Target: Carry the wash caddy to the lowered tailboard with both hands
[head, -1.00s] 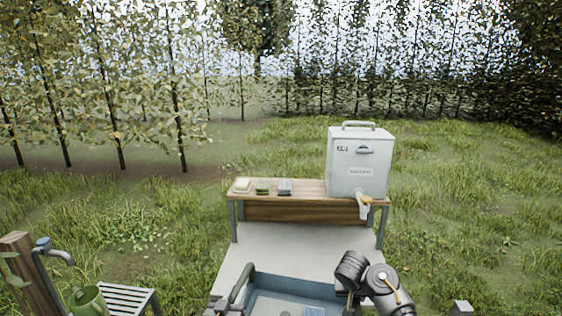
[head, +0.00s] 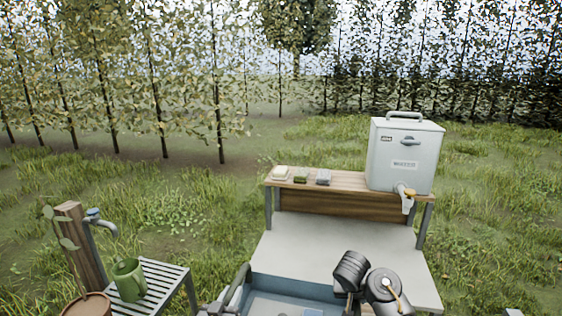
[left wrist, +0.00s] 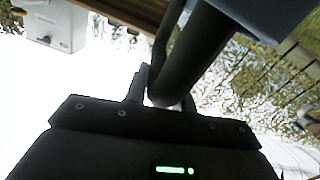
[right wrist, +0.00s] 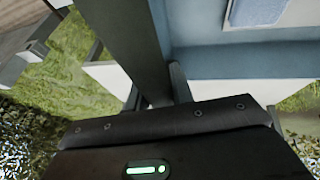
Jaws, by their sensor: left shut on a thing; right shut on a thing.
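The wash caddy (head: 300,284) is a blue open tray with a dark bar handle (head: 236,286), cut off at the bottom of the head view. My left gripper (left wrist: 160,92) is shut around a dark handle bar. My right gripper (right wrist: 154,90) is shut on a grey bar at the caddy's other side; a blue caddy wall (right wrist: 245,62) shows beside it. In the head view my right wrist hides that grip. The pale flat board (head: 340,240), apparently the lowered tailboard, lies just beyond the caddy. The caddy's near part overlaps its front edge in the picture; contact cannot be told.
A wooden shelf (head: 335,205) stands at the board's back with a white water container (head: 405,155) and several small items. At left are a tap post (head: 82,240) and a slatted stand (head: 165,285) with a green can (head: 129,279). The board's top is clear.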

